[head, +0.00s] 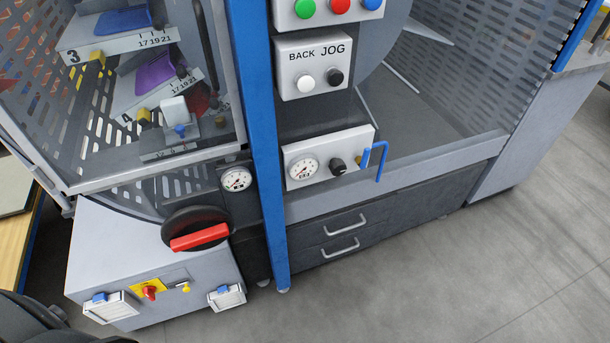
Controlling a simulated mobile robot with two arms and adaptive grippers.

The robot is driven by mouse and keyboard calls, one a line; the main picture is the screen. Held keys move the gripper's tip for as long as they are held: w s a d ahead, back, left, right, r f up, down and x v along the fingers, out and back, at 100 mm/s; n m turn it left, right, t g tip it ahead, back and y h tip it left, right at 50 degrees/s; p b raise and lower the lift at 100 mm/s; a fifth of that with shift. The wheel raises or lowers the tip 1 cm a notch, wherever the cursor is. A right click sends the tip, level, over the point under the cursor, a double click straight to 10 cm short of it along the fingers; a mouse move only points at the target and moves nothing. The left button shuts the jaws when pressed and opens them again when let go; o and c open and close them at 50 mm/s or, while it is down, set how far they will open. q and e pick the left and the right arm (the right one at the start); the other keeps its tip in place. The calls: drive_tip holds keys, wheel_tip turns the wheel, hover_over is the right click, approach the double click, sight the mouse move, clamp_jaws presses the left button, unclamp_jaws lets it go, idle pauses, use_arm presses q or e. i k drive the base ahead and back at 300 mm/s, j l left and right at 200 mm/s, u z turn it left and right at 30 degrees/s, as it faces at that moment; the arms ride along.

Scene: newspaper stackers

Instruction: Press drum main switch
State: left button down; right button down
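A red rotary switch (150,291) on a yellow plate sits on the front of the low grey cabinet (100,240) at the lower left. It looks like a main switch, but I can read no label that names it as the drum's. A small yellow knob or key (185,287) is just to its right. A black round handwheel with a red handle (200,236) is above it. Neither of my grippers is identifiable in the head view. Dark parts at the lower left corner seem to be mine.
A panel marked BACK JOG (312,52) has a white and a black button. Green, red and blue buttons (340,5) are above. Gauges (304,168) and a blue lever (376,160) are below. A blue post (262,150) stands between sections. Grey floor (460,275) is clear.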

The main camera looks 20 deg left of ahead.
sight(149, 292)
drive_tip(key=u, duration=2.1)
drive_tip(key=i+j+u, duration=0.3)
drive_tip(key=k, duration=0.1)
